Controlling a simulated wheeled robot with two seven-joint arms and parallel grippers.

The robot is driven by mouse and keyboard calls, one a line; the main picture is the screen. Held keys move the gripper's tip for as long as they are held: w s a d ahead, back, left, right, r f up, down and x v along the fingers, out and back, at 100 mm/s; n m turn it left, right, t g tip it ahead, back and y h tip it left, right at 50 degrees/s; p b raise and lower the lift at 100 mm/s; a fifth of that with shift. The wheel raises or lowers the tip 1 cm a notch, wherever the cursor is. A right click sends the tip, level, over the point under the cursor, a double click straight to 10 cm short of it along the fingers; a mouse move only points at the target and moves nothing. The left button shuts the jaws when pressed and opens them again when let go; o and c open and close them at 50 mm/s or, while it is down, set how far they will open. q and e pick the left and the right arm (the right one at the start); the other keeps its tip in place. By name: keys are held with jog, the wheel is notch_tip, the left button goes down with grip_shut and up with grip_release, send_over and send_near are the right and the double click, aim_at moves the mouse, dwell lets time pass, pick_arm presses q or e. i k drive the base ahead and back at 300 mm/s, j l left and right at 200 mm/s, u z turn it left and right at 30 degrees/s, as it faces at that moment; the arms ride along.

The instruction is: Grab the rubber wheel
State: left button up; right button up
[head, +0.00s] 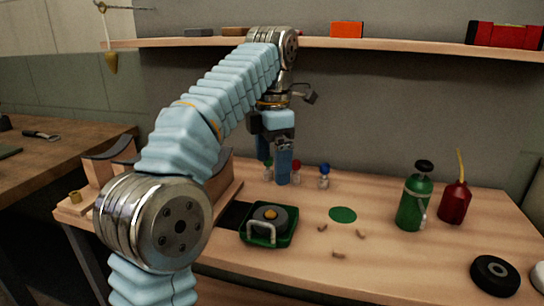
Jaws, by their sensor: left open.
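The rubber wheel (478,280) is a black ring with a pale grey hub. It lies at the front right of the workbench, and nothing touches it. My left arm reaches up and across from the left. My left gripper (283,180) points down over the back middle of the bench, open, far to the left of the wheel and behind it. The small gap between its fingers is hard to make out. My right gripper is out of view.
A green tray (290,238) holds a round grey part. Small bottles (324,178) stand near my left gripper. A green cylinder (412,205) and a red oil can (454,203) stand behind the wheel. A shelf (400,46) runs above. Small curved bits lie mid-bench.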

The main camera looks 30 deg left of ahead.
aim_at(495, 277)
jog(key=k+l+z, duration=0.1)
jog(key=l+z, duration=0.2)
jog(key=l, duration=0.5)
jog(key=l+z, duration=0.3)
jog(key=l, duration=0.5)
